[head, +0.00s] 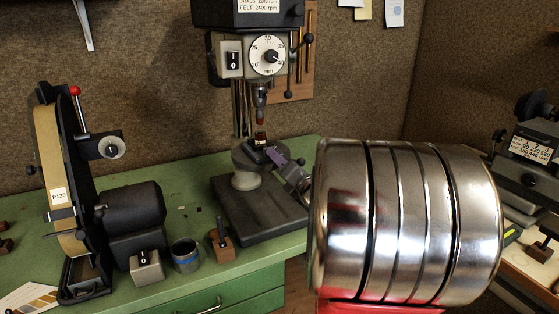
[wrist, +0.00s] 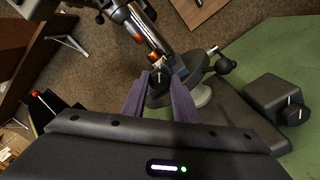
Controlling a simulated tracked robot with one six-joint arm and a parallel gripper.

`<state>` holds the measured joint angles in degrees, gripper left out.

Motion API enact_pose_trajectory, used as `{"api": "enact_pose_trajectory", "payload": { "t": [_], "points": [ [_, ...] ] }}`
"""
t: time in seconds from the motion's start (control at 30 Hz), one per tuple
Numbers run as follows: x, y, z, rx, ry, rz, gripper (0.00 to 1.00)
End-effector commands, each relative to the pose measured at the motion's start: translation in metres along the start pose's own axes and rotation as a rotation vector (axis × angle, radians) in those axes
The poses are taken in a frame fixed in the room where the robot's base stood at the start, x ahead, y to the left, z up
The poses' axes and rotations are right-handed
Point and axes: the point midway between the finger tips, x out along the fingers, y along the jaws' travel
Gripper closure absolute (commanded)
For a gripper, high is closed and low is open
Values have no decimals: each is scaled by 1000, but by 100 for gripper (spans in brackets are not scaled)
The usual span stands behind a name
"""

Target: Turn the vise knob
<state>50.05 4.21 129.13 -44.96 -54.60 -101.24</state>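The vise is on the round table of the drill press (head: 238,105), below the chuck. In the wrist view its dark knob (wrist: 159,82), with a pale mark on it, is between the tips of my two purple fingers. My gripper (wrist: 160,77) reaches in to the vise from the right in the head view (head: 276,156). The fingers are apart, with the knob between them; whether both press on it I cannot tell. In the head view the knob is too small and covered to make out.
The drill press base (head: 262,212) stands on a green bench (head: 170,298). To its left are a belt sander (head: 60,185), a blue-banded cup (head: 185,257) and a small wooden block (head: 221,243). A machine (head: 530,165) stands at the far right. The chuck (wrist: 138,33) is close above my fingertips.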

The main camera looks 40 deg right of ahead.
Motion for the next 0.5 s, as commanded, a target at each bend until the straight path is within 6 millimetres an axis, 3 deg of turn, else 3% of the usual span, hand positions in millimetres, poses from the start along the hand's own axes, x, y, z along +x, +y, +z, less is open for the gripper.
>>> {"api": "enact_pose_trajectory", "payload": {
  "t": [0.27,0.5],
  "points": [
    [0,-1,1,0,-2,-3,55],
    [-1,-1,0,0,-1,-1,55]
  ]
}}
